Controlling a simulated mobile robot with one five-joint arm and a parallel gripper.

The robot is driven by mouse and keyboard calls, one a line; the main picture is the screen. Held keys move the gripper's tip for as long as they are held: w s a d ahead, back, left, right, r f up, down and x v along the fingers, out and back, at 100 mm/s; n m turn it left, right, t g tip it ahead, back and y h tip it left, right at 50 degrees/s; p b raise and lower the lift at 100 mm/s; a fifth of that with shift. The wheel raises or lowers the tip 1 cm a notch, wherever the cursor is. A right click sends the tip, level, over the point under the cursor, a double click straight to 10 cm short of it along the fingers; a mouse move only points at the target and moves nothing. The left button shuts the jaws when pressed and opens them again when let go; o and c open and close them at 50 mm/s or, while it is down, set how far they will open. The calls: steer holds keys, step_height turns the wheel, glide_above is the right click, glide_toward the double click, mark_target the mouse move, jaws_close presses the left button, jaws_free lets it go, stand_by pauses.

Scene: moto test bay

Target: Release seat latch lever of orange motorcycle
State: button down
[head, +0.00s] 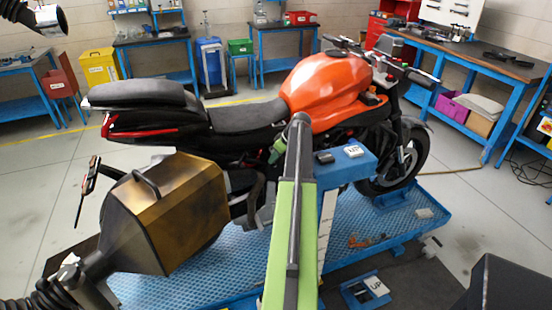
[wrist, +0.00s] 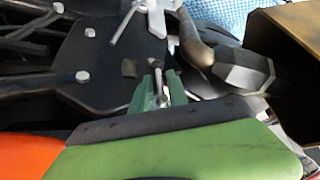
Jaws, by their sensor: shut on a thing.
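The orange motorcycle (head: 322,92) stands upright with its black seat (head: 248,122) and a raised tail section (head: 140,93) at the left. My gripper (head: 278,150) is at the bike's side, below the front of the seat, partly hidden by my arm. In the wrist view my green gripper (wrist: 160,88) is shut on a thin, small lever (wrist: 160,94), apparently the seat latch lever. Most of the lever is hidden between the jaws, so its angle cannot be told.
A bronze box-shaped muffler (head: 172,212) sticks out left of my arm; its edge shows in the wrist view (wrist: 296,62). The blue lift platform (head: 250,268) lies below. A blue post top (head: 345,165) with small boxes stands just right of my arm. Workbenches line the walls.

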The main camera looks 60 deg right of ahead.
steer(key=shift+w+r, duration=0.1)
steer(key=shift+w, duration=0.05)
steer(key=c, duration=1.5)
jaws_free()
steer(key=p+v, duration=1.5)
steer(key=v, duration=0.2)
steer(key=shift+s+r, duration=0.2)
steer(key=shift+s, duration=0.15)
